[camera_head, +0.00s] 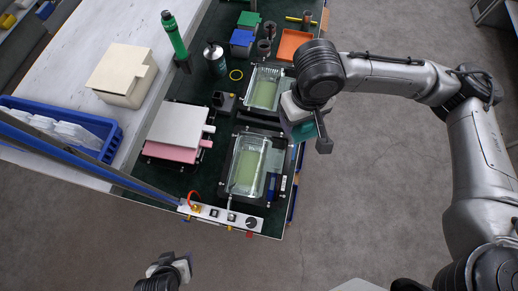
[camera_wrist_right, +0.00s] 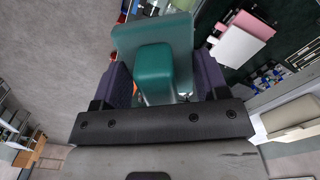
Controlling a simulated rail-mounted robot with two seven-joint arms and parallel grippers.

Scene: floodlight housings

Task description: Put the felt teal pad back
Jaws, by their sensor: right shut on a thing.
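The teal pad (camera_wrist_right: 152,70) is between the purple-lined fingers of my right gripper (camera_wrist_right: 155,85) in the right wrist view. It has a block-like grip and a wider, flat teal plate beyond it. In the head view my right gripper (camera_head: 307,130) is beside the right edge of the dark bench top, near the two housings. Only a little of the teal pad (camera_head: 301,131) shows there, mostly covered by the gripper. My left gripper (camera_head: 172,268) is at the bottom of the head view, apart from the bench and apparently empty; its finger opening is unclear.
Two clear floodlight housings (camera_head: 247,167) (camera_head: 265,92) stand on the dark bench. A white and pink stack (camera_head: 178,130), a green bottle (camera_head: 175,36), a dark can (camera_head: 215,57), an orange tray (camera_head: 293,46) and a control strip (camera_head: 224,216) surround them. Floor right of the bench is clear.

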